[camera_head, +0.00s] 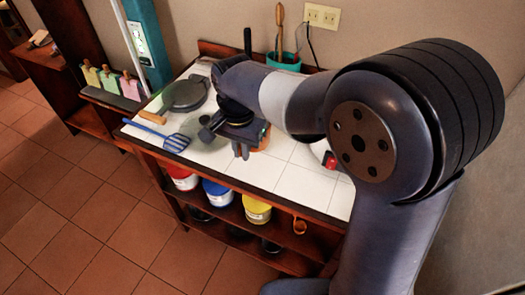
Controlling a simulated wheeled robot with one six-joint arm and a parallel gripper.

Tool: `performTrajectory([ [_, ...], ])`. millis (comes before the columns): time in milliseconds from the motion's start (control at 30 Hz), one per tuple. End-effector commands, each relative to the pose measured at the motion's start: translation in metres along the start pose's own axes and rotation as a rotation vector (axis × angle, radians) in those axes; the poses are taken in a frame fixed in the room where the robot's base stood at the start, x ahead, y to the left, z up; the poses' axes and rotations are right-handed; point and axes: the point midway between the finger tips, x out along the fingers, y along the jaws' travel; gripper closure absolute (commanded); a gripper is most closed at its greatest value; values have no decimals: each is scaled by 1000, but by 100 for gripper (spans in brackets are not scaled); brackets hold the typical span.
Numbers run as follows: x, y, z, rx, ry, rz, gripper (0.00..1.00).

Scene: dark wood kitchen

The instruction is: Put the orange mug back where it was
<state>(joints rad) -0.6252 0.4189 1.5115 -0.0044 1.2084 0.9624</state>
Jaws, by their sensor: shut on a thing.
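My gripper (243,150) is over the white tiled counter (300,180), near its middle, pointing down. It is shut on the orange mug (264,138). Only a small orange part of the mug shows, at the right of the jaws; the gripper and wrist hide the rest. I cannot tell whether the mug touches the tiles or is a little above them.
A round grey pan (185,95) and a blue slotted spatula (160,135) lie at the counter's left. A teal utensil pot (284,62) stands at the back. Red, blue and yellow tins (257,211) stand on the shelf below. The front right tiles look clear.

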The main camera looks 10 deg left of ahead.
Motion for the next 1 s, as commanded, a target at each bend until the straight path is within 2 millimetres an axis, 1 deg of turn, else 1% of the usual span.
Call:
performTrajectory([
  [100, 6, 0, 0, 0, -1, 1, 100],
  [167, 16, 1, 0, 0, -3, 4, 100],
  [300, 43, 0, 0, 0, -2, 4, 100],
  [400, 57, 0, 1, 0, -2, 3, 100],
  [533, 68, 0, 0, 0, -1, 2, 100],
  [700, 92, 0, 1, 0, -2, 3, 100],
  [800, 99, 0, 0, 0, 0, 0, 100],
  [1000, 100, 0, 0, 0, 1, -1, 100],
])
